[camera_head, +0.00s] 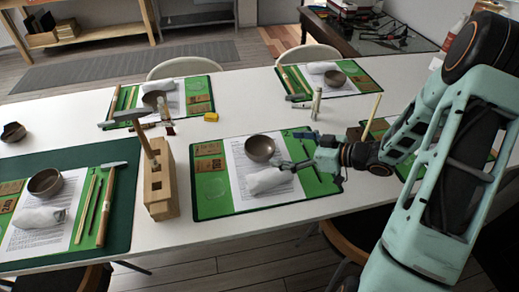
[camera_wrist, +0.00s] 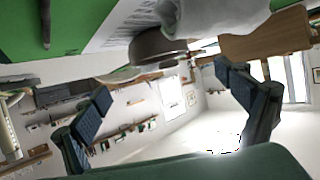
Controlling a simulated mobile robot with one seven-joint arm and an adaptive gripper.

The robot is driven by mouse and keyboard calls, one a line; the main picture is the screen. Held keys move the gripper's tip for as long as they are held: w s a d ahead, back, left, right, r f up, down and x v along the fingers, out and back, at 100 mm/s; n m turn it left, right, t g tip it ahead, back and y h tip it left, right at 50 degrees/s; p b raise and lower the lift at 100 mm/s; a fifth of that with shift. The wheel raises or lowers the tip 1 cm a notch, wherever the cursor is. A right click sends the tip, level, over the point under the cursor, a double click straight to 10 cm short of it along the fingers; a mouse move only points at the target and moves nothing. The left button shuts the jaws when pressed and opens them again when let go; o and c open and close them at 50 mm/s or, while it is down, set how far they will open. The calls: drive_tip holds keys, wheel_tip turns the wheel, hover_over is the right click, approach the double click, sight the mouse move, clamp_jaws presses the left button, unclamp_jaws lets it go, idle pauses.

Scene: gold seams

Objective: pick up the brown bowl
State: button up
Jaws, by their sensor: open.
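A brown bowl (camera_head: 260,148) stands upright on the green mat (camera_head: 212,207) at the middle of the table's near side, on a printed sheet. In the wrist view the bowl (camera_wrist: 150,46) appears upside down near the top, ahead of the fingers. My gripper (camera_head: 299,150) is just to the right of this bowl, low over the mat, apart from it. Its two fingers (camera_wrist: 165,100) are spread with nothing between them. Similar brown bowls stand on the left mat (camera_head: 45,182), the back left mat (camera_head: 154,99) and the back right mat (camera_head: 335,78).
A crumpled white cloth (camera_head: 269,180) lies right in front of the bowl. A wooden block stand (camera_head: 160,184) with a hammer rises to its left. Small bottles (camera_head: 316,101) stand behind the mat. Bare white table (camera_head: 237,113) shows behind the bowl.

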sight(251, 144)
drive_tip(key=b+x, duration=0.1)
drive_tip(key=x, duration=0.9)
drive_tip(key=shift+a+f, duration=0.15)
drive_tip(key=shift+c, duration=0.6)
drive_tip(key=c, duration=1.3)
